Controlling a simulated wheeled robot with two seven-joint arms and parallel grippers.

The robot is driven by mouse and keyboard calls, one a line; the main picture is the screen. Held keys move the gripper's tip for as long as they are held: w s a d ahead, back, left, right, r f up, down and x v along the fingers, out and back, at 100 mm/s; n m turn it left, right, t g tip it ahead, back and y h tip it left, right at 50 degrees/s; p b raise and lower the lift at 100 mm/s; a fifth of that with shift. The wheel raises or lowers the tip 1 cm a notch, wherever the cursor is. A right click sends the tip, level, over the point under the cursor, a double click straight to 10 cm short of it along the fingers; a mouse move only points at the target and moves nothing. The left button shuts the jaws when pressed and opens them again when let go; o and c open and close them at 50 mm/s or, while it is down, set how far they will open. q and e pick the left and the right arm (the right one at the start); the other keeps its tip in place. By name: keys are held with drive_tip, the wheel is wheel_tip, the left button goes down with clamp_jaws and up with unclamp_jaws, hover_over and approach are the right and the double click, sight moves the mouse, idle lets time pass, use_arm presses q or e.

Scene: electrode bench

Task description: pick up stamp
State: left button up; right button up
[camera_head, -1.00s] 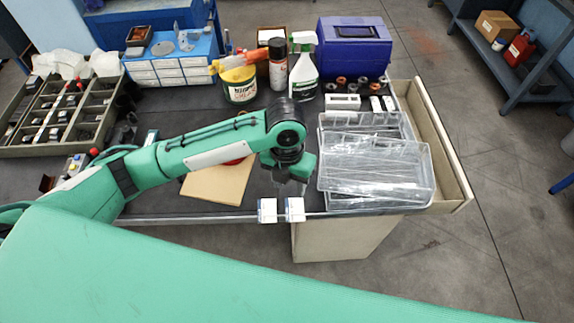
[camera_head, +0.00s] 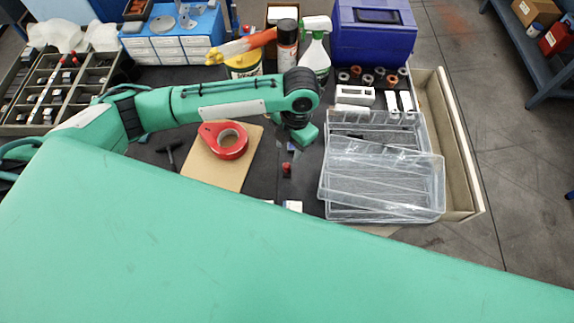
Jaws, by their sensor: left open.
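A small red-topped object (camera_head: 287,168) stands on the dark bench top between the brown board and the clear trays. It may be the stamp, but it is too small to be sure. My left gripper (camera_head: 291,149) is open, pointing down just behind this object in the head view. Its fingers are small and partly hidden by the wrist, and I cannot tell whether they touch anything. My right gripper is out of view.
Clear trays (camera_head: 385,180) lie stacked to the right. A red tape dispenser (camera_head: 210,130) rests on a brown board (camera_head: 205,169) to the left. A white block (camera_head: 293,205) shows at the front edge. Bottles and a blue toolbox (camera_head: 373,42) stand behind.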

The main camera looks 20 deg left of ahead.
sight(287, 164)
use_arm(q)
wheel_tip(287, 164, down, 2)
drive_tip(key=shift+f, duration=0.25)
drive_tip(key=shift+a+f, duration=0.1)
drive_tip(key=shift+f, duration=0.15)
drive_tip(key=f+p, duration=0.1)
drive_tip(key=f, duration=0.1)
drive_tip(key=s+f+p, duration=0.1)
drive_tip(key=f, duration=0.1)
drive_tip(key=shift+f, duration=0.55)
drive_tip(key=c, duration=1)
clamp_jaws()
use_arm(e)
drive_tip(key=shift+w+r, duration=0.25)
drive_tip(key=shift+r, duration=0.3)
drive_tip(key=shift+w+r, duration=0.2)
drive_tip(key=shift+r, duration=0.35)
